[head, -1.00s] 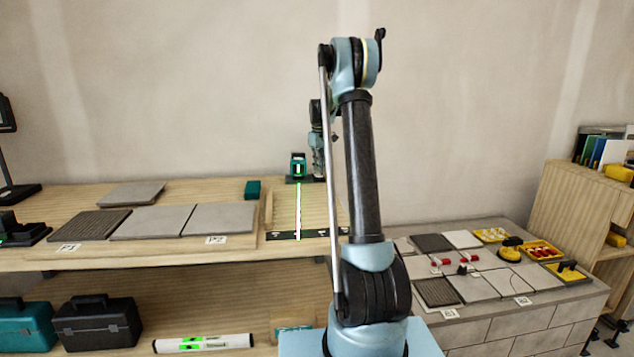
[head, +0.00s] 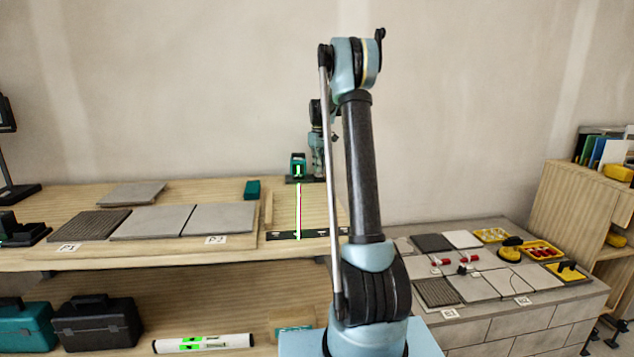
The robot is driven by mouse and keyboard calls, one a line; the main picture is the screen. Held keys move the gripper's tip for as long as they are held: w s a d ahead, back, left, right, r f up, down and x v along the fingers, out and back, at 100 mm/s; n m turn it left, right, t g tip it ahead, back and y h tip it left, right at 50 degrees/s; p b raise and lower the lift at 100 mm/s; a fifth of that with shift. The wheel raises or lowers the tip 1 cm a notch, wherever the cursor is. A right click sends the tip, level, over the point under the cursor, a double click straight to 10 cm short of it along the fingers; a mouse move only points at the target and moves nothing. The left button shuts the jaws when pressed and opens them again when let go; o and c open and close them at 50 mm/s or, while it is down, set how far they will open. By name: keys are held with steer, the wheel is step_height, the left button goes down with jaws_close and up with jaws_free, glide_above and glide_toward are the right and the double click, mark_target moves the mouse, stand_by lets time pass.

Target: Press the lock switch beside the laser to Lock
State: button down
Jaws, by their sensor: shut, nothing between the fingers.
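The laser (head: 298,165) is a small teal and black box with a green mark on its front. It stands on a dark plate at the back of the wooden bench. A bright green line with a pinkish streak beside it (head: 299,210) runs from it down a light board. My gripper (head: 319,174) is shut, low and just right of the laser, partly hidden behind my own arm. I cannot make out the lock switch, its setting, or whether my gripper touches it.
Grey tiles (head: 153,222) lie on the bench left of the laser, with a small teal block (head: 252,189) nearer. A dark marked strip (head: 284,235) lies at the board's front edge. A tiled block (head: 520,330) with trays stands right. My arm blocks the view right of the laser.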

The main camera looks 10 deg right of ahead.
steer(key=shift+f, duration=1.15)
stand_by(0.6)
steer(key=shift+r, duration=3.5)
